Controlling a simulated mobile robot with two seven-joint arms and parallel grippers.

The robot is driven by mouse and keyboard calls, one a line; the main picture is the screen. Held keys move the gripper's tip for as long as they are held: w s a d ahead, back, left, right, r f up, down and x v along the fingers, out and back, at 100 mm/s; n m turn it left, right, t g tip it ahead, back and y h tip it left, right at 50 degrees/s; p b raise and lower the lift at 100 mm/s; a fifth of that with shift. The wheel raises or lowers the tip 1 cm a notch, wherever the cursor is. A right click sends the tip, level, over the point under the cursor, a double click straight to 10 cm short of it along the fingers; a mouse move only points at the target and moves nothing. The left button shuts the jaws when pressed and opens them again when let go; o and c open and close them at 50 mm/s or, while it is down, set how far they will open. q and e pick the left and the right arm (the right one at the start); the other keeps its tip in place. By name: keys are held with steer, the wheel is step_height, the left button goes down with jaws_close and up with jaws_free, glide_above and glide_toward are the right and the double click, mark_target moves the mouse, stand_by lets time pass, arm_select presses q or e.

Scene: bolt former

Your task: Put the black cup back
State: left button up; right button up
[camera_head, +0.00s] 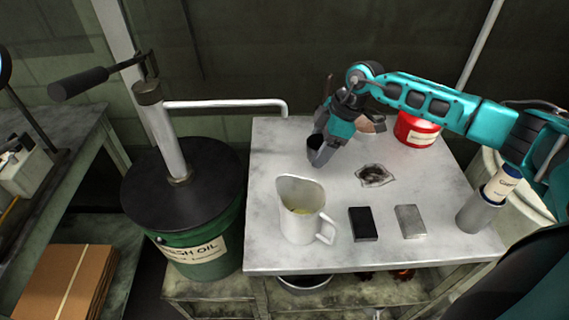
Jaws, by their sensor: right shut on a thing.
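My right gripper (322,150) is over the back left part of the grey tabletop (279,150), its arm coming in from the right. It is shut on a small dark cup (314,143), taken to be the black cup. The cup's open mouth shows, but the gripper covers part of its body. I cannot tell whether its base touches the table. My left gripper is not in view.
A white jug (301,225) with yellowish liquid stands at the front. A green oil drum (205,239) with pump stands left.

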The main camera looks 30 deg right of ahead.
step_height(320, 180, down, 6)
steer(key=b, duration=0.3)
steer(key=shift+w+r+b, duration=0.1)
steer(key=shift+r+b, duration=0.15)
steer(key=shift+b, duration=0.15)
steer(key=a, duration=0.1)
steer(key=w+a+r, duration=0.1)
steer(key=shift+w+a, duration=0.2)
steer(key=shift+a, duration=0.2)
steer(key=shift+w+a+b, duration=0.3)
steer(key=shift+w+a, duration=0.05)
steer(key=shift+a, duration=0.4)
steer(key=a+b, duration=0.1)
steer(key=w+a+f+b, duration=0.1)
steer(key=a, duration=0.1)
steer(key=shift+w, duration=0.2)
steer(key=shift+f+b, duration=0.2)
steer(key=shift+b, duration=0.25)
steer(key=shift+d+r, duration=0.1)
steer(key=shift+r, duration=0.05)
steer(key=shift+f, duration=0.2)
steer(key=o, duration=1)
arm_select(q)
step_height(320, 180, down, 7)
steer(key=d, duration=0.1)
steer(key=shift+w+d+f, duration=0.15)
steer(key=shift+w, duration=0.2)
arm_select(e)
steer(key=shift+o, duration=0.2)
